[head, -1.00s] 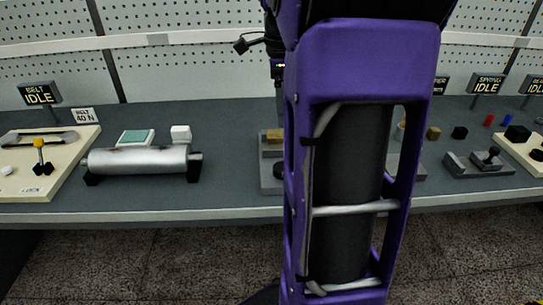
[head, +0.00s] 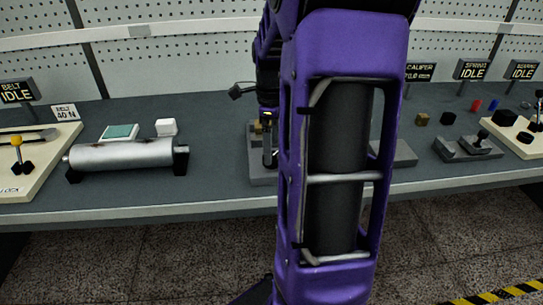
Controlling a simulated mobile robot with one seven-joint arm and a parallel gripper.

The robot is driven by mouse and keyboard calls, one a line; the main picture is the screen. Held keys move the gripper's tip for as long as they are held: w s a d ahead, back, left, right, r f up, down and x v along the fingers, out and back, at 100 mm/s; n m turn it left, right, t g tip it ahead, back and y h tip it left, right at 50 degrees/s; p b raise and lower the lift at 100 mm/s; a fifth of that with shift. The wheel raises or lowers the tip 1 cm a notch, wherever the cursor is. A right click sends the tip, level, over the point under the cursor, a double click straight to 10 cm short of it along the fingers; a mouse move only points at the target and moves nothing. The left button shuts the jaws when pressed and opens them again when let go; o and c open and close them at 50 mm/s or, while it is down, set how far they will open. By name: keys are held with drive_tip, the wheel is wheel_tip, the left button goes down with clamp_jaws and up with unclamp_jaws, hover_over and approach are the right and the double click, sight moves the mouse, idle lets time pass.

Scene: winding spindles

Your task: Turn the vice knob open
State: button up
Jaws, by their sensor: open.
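A grey vice-like fixture (head: 261,177) with a brass-coloured block (head: 257,127) on it stands on the bench, mostly behind my purple arm. A grey plate (head: 404,155) shows on the other side of the arm; I cannot tell if it belongs to the same fixture. The vice knob cannot be made out and may be hidden by my arm. My gripper (head: 269,158) points down at the left edge of the arm, in front of the fixture. Its jaws are open, with nothing seen in them. I cannot tell whether it touches the fixture.
A metal roller (head: 122,155) on black supports lies to the left, beside a cream belt panel (head: 50,170). On the right are a grey block with a black knob (head: 468,148), small blocks and another cream panel (head: 520,140). The pegboard wall (head: 180,60) closes the back.

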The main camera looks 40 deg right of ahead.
drive_tip(key=shift+f, duration=1.55)
drive_tip(key=c, duration=1.4)
